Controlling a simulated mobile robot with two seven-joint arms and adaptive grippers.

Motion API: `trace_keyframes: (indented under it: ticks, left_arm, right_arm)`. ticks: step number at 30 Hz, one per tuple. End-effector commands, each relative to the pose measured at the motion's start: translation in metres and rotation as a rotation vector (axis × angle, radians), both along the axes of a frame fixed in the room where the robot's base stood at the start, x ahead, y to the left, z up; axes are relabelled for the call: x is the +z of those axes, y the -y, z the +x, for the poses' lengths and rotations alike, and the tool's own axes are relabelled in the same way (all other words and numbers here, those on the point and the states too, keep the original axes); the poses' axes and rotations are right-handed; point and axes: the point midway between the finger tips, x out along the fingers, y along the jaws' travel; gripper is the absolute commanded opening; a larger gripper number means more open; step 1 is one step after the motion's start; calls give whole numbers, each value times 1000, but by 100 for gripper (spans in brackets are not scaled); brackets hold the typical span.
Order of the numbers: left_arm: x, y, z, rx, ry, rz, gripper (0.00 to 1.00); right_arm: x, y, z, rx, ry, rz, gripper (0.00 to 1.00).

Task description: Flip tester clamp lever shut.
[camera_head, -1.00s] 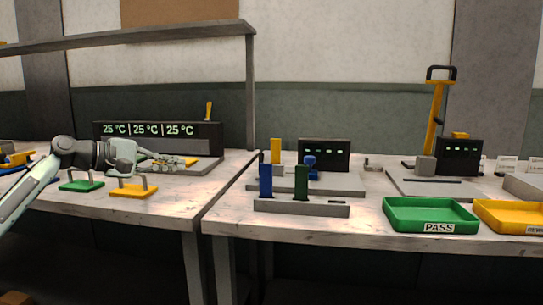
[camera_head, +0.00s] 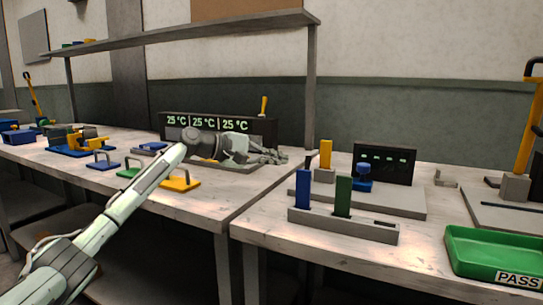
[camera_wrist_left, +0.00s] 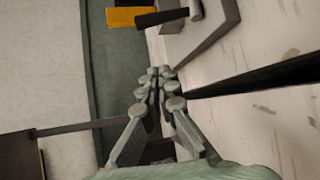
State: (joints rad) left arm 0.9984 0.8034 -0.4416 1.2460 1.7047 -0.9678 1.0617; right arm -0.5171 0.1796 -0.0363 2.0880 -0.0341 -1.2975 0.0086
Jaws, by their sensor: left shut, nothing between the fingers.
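The tester (camera_head: 385,163) is a dark panel with green lights on a grey base. On its base stand an upright yellow block (camera_head: 325,154) and a blue knobbed part (camera_head: 363,171); I cannot tell for sure which is the clamp lever. My left gripper (camera_head: 284,157) is shut and empty, left of the yellow block and apart from it. In the left wrist view the closed fingertips (camera_wrist_left: 157,72) point toward a yellow piece (camera_wrist_left: 123,17) and a dark bar (camera_wrist_left: 162,17) beyond them. My right gripper is not in view.
A rack (camera_head: 340,226) with a blue and a green upright block stands in front of the tester. A green PASS tray (camera_head: 500,255) is at the right. A shelf post (camera_head: 311,90) rises near the gripper. A temperature display (camera_head: 222,124) stands behind the arm.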

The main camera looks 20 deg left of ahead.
Motion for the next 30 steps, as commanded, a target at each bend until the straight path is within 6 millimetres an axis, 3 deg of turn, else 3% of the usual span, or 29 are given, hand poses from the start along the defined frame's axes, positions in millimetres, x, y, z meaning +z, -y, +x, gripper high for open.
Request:
trace_keyframes:
  ticks: [9,18,30]
  left_arm:
    - [-12,35,38,0,1,0,0]
    - [-4,48,10,1,1,3,0]
    - [-3,53,5,1,0,-1,0]
  right_arm:
    - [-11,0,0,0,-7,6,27]
    - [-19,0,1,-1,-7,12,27]
    - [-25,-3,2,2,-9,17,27]
